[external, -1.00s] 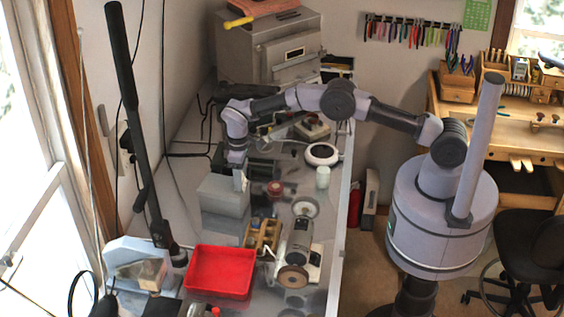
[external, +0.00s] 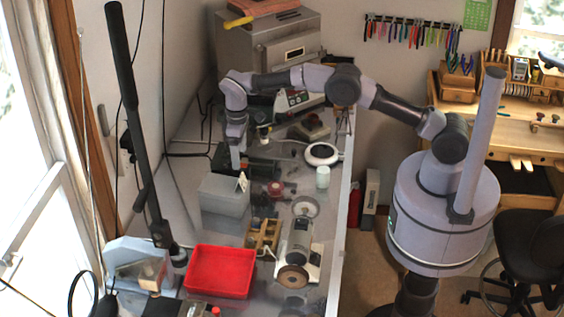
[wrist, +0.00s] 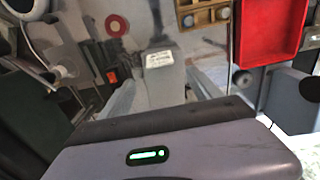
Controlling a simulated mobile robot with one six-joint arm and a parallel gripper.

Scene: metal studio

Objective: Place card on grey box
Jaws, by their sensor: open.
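The grey box (external: 224,196) stands on the metal bench, left of the middle in the external view. A small pale card (external: 242,182) is at the top right edge of the box and looks tilted or upright there. In the wrist view the card (wrist: 158,58) shows as a white patch with dark marks, beyond and between my fingers. My gripper (external: 236,166) is just above the box, pointing down, open and empty. How the card's lower edge rests on the box is too small to tell.
A red tray (external: 220,272) lies in front of the box. A wooden holder (external: 263,235) and a grey machine (external: 298,250) stand to the right. A red round item (external: 275,189) and a white jar (external: 322,177) are right of the box. A large grey oven (external: 262,50) is behind.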

